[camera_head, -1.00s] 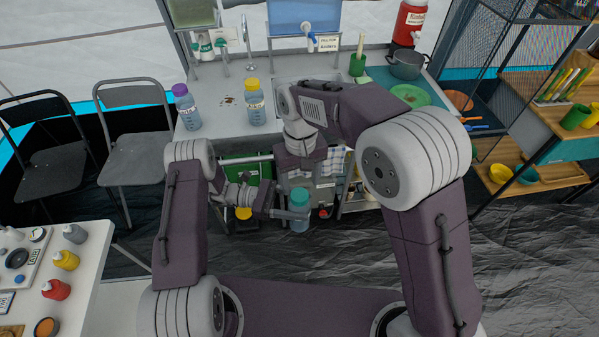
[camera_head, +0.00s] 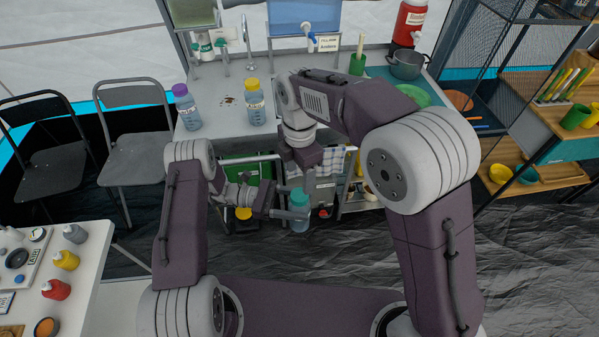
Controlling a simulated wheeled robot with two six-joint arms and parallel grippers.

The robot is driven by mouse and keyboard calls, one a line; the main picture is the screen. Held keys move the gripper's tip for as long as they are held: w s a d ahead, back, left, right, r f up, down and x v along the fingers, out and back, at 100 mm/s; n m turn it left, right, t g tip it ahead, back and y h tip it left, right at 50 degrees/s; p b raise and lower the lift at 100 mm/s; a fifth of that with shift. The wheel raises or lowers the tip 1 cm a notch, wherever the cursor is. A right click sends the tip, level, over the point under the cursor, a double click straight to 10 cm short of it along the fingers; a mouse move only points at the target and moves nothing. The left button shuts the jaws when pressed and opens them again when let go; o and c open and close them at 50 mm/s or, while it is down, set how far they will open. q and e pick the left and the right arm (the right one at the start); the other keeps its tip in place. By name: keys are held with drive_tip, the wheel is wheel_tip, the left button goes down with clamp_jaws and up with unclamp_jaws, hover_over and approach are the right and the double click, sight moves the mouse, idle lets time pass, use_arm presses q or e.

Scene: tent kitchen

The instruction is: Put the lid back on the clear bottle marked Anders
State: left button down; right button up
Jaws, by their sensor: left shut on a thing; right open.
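A clear bluish bottle (camera_head: 299,226) is held upright by my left gripper (camera_head: 287,213), low in front of the counter. Its top is teal (camera_head: 299,195) and looks like a lid sitting on it; how well it is seated I cannot tell. Any name on this bottle is not readable here. My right gripper (camera_head: 296,187) is open and points down just above the teal top, with its fingers partly hidden by the wrist. I see nothing held in it.
A purple-lidded bottle (camera_head: 187,112) and a yellow-lidded bottle (camera_head: 255,108) stand on the counter (camera_head: 208,85). A pot (camera_head: 406,68) and a green plate (camera_head: 412,95) are at its right. Two folding chairs stand left. A side table with paint bottles is lower left.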

sight(299, 195)
wheel_tip(299, 195, down, 8)
drive_tip(key=shift+f, duration=0.1)
idle(0.4)
clamp_jaws()
drive_tip(key=m, duration=0.4)
drive_tip(key=shift+m, duration=0.3)
drive_tip(key=m, duration=0.9)
drive_tip(key=shift+m, duration=0.3)
drive_tip(key=m, duration=0.3)
drive_tip(key=shift+m, duration=0.4)
drive_tip(key=shift+o, duration=0.7)
unclamp_jaws()
